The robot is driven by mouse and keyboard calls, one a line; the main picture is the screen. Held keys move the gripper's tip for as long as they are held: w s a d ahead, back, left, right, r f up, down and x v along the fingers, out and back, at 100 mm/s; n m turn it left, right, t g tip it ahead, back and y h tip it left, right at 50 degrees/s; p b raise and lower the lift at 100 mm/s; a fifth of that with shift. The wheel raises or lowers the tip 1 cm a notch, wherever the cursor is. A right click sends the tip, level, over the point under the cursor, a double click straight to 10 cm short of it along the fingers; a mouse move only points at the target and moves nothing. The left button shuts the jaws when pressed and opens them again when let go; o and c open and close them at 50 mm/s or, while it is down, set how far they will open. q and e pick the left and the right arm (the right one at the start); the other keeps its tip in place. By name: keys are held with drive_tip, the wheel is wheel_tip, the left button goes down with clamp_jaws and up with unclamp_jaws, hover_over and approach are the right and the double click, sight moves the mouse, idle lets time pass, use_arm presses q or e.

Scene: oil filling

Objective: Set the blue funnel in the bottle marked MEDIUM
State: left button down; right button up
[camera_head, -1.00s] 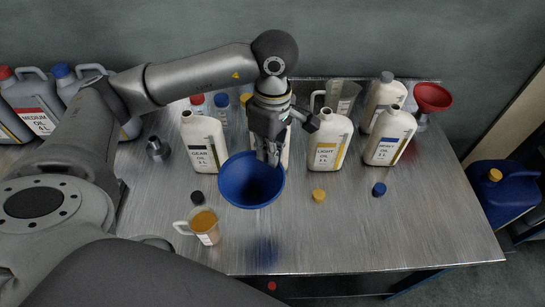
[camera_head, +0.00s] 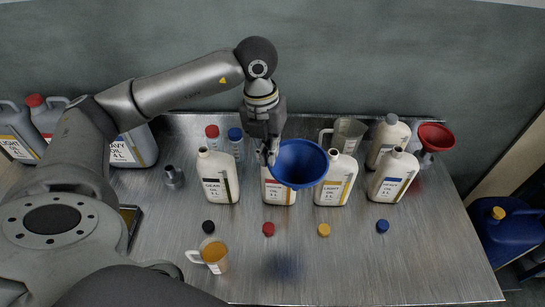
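My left gripper (camera_head: 268,157) is shut on the left rim of the blue funnel (camera_head: 301,164). The funnel's wide mouth is tilted toward the camera, and its spout is hidden. In the picture it overlaps the top of a cream bottle with a red-banded label (camera_head: 278,192). That bottle's neck is hidden and its label is too small to read surely; it stands between the GEAR bottle (camera_head: 217,178) and the LIGHT bottle (camera_head: 336,181). I cannot tell whether the spout touches it; a bluish shadow lies on the table in front. My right gripper is not in view.
The HEAVY bottle (camera_head: 393,177) stands right, near a grey-capped bottle (camera_head: 388,138) and a red funnel (camera_head: 435,138). Red (camera_head: 268,229), yellow (camera_head: 324,230) and blue (camera_head: 382,226) caps lie in front. A measuring jug (camera_head: 214,257) stands front left. The table's front right is clear.

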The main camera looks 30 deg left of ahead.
use_arm(q)
drive_tip(key=shift+w+a+r+n+t+y+p, duration=0.3)
drive_tip(key=shift+a+n, duration=0.4)
drive_tip(key=shift+n, duration=2.05)
drive_tip(key=shift+w+a+r+n+g+y+p, duration=0.1)
drive_tip(key=shift+w+a+r+n+p, duration=0.5)
drive_tip(key=shift+n, duration=2.1)
drive_tip(key=shift+w+a+n+t+y, duration=0.2)
drive_tip(key=shift+a+n, duration=0.65)
drive_tip(key=shift+n, duration=1.9)
drive_tip(key=shift+s+f+b, duration=0.15)
drive_tip(key=shift+f+b, duration=0.1)
drive_tip(key=shift+b, duration=0.15)
drive_tip(key=shift+f, duration=0.1)
drive_tip(key=shift+f+b, duration=0.7)
drive_tip(key=shift+b, duration=0.1)
drive_tip(key=shift+f, duration=0.15)
